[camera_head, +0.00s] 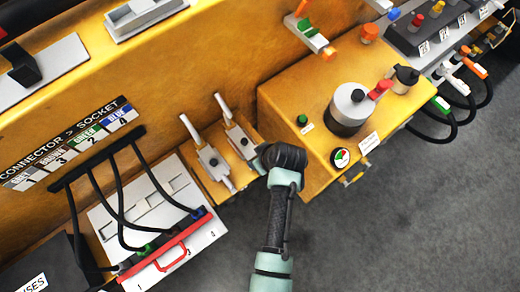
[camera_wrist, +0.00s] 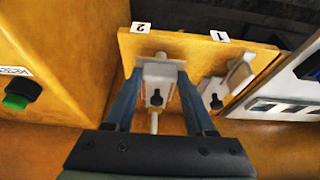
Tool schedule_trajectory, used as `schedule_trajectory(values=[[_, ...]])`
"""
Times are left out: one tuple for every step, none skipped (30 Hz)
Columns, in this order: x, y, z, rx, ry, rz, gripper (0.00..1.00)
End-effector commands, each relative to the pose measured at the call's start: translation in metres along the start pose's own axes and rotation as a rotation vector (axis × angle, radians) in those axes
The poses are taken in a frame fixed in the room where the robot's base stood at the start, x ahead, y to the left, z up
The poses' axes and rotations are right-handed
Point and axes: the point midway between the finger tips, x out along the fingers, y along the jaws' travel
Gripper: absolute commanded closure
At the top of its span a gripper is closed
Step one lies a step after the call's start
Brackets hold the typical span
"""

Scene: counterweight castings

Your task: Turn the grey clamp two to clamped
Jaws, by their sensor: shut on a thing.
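The grey clamp two (camera_wrist: 157,88) is mounted on the yellow plate by the label "2" in the wrist view. It has a pale grey body with a dark knob. My gripper (camera_wrist: 158,72) has one blue-grey finger on each side of it and is shut on it. In the head view, clamp two (camera_head: 240,139) is the right one of the pair, with its light lever pointing up and left. My gripper (camera_head: 263,160) reaches it from the lower right, and its fingertips are mostly hidden there.
Clamp one (camera_head: 211,161) stands close by on the left, and also shows in the wrist view (camera_wrist: 214,91). A yellow box (camera_head: 300,120) with a green button (camera_head: 302,119) rises to the right. A white socket panel (camera_head: 200,238) with black cables lies lower left.

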Motion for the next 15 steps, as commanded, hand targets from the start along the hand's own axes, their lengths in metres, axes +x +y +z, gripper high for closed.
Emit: schedule_trajectory(values=[[-0.0003,-0.0001,0.0001,0.002,0.000,0.000,1.00],[-0.0003,-0.0001,0.0000,0.004,0.000,0.001,1.00],[-0.0004,-0.0002,0.0000,0.009,-0.001,0.003,1.00],[-0.0005,-0.0003,0.0000,0.013,-0.001,0.005,1.00],[-0.0006,-0.0004,0.0000,0.018,-0.001,0.007,1.00],[-0.0008,-0.0006,0.0000,0.027,-0.001,0.010,1.00],[-0.0009,-0.0007,0.0000,0.036,-0.002,0.014,1.00],[-0.0010,-0.0008,-0.0001,0.046,-0.002,0.018,1.00],[-0.0012,-0.0009,-0.0004,0.063,-0.001,0.025,1.00],[-0.0014,-0.0010,-0.0006,0.077,0.000,0.031,1.00],[-0.0015,-0.0012,-0.0005,0.093,-0.001,0.037,1.00],[-0.0016,-0.0014,-0.0005,0.116,-0.001,0.047,1.00],[-0.0017,-0.0016,-0.0006,0.134,-0.001,0.055,1.00],[-0.0017,-0.0021,-0.0007,0.154,-0.001,0.063,1.00],[-0.0018,-0.0026,-0.0007,0.184,-0.002,0.075,1.00]])
